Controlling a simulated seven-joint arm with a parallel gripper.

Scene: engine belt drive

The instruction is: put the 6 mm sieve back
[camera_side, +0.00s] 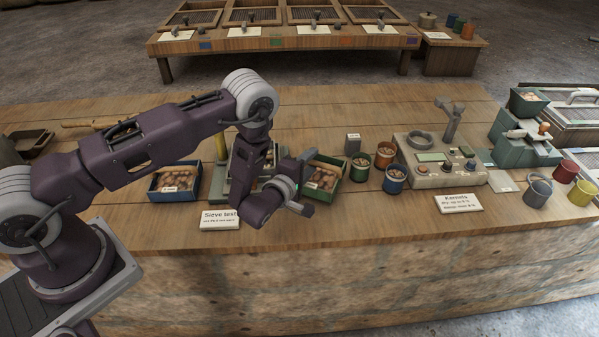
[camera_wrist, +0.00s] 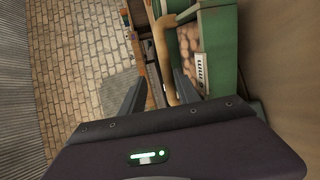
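My gripper (camera_wrist: 160,76) shows in the wrist view with two dark fingers standing apart. It also shows in the side view (camera_side: 303,190), low at the left of a green box (camera_side: 329,172) of nuts. In the wrist view, a green box (camera_wrist: 219,50) with nuts and a label ending in "mm" is right of the fingers. A tan, wooden-looking curved piece (camera_wrist: 163,48) runs down between the fingers, nearer the right one; I cannot tell whether it touches. I cannot clearly identify the 6 mm sieve. My arm hides part of the green stand (camera_side: 219,184) in the side view.
A blue box (camera_side: 175,182) of nuts stands left of the arm. A "Sieve test" card (camera_side: 219,218) lies at the table front. Several small cups, including an orange one (camera_side: 385,154), and a beige device (camera_side: 440,163) stand to the right. The front strip of table is mostly clear.

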